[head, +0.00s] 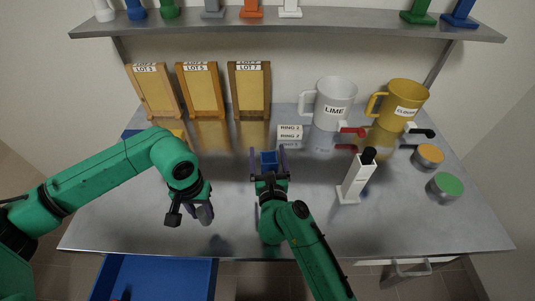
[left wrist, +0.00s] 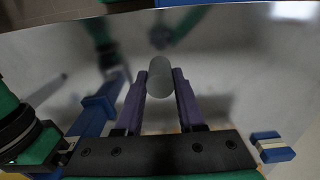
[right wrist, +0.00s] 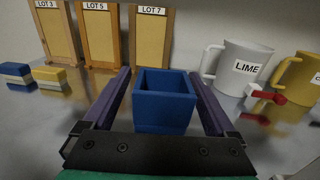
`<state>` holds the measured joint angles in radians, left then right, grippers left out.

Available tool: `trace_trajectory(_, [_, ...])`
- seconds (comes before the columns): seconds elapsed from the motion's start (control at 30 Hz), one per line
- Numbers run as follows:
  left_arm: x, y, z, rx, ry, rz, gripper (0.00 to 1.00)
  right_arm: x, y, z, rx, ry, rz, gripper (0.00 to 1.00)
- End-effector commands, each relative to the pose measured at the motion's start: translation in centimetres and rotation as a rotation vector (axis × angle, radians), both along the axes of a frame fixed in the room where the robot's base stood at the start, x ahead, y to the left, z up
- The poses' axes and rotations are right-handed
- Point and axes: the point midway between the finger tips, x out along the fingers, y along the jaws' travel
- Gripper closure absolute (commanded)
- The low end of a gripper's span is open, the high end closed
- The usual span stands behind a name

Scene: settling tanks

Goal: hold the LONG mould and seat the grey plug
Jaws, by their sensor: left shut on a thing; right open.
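The grey plug (left wrist: 160,76) is a plain cylinder gripped between the fingertips of my left gripper (left wrist: 159,88). In the head view my left gripper (head: 192,212) hangs over the front left of the steel bench, with the plug (head: 205,214) at its tip, apart from any mould. A blue open-topped square mould (head: 269,160) stands upright at mid-bench. My right gripper (head: 269,158) is open, with one finger on each side of it. The right wrist view shows the mould (right wrist: 165,100) with gaps to both fingers. I cannot read a LONG mark on it.
Three wooden boards, one marked LOT 7 (head: 249,88), stand at the back. A white LIME mug (head: 333,104) and a yellow mug (head: 402,101) stand back right. A white black-topped post (head: 356,180) stands right of my right gripper. An overhead shelf (head: 330,22) spans the back.

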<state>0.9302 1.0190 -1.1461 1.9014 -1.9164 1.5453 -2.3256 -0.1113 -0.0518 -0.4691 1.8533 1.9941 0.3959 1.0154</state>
Motion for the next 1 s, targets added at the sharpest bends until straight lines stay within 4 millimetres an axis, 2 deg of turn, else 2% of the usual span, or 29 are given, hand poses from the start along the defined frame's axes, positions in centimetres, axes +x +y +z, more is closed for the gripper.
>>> trace_trajectory(0.23, [0.0,0.0,0.01,0.0,0.0,0.0,1.0,0.15,0.0,-0.02,-0.001,0.0,0.0,0.09])
trace_trajectory(0.37, [0.0,0.0,0.01,0.0,0.0,0.0,1.0,0.14,-0.02,-0.02,-0.001,0.0,0.0,0.58])
trace_trajectory(0.4, [0.0,0.0,0.01,0.0,0.0,0.0,1.0,0.13,-0.02,-0.02,-0.001,0.0,0.0,0.74])
trace_trajectory(0.47, [0.0,0.0,0.01,0.0,0.0,0.0,1.0,0.13,-0.02,-0.02,-0.001,0.0,0.0,0.97])
trace_trajectory(0.5, [0.0,0.0,0.01,0.0,0.0,0.0,1.0,0.13,-0.02,-0.03,-0.001,0.0,0.0,1.0])
trace_trajectory(0.8, [0.0,0.0,0.0,0.0,0.0,0.0,1.0,0.12,-0.02,-0.04,-0.002,0.0,0.0,1.0])
trace_trajectory(0.83, [0.0,0.0,0.0,0.0,0.0,0.0,1.0,0.11,-0.02,-0.05,-0.002,0.0,0.0,0.36])
trace_trajectory(0.9, [0.0,0.0,0.0,0.0,0.0,0.0,1.0,0.11,-0.02,-0.05,-0.002,0.0,0.0,0.09])
trace_trajectory(1.0, [0.0,0.0,0.01,0.0,0.0,0.0,1.0,0.11,-0.03,-0.04,-0.002,0.0,0.0,0.09])
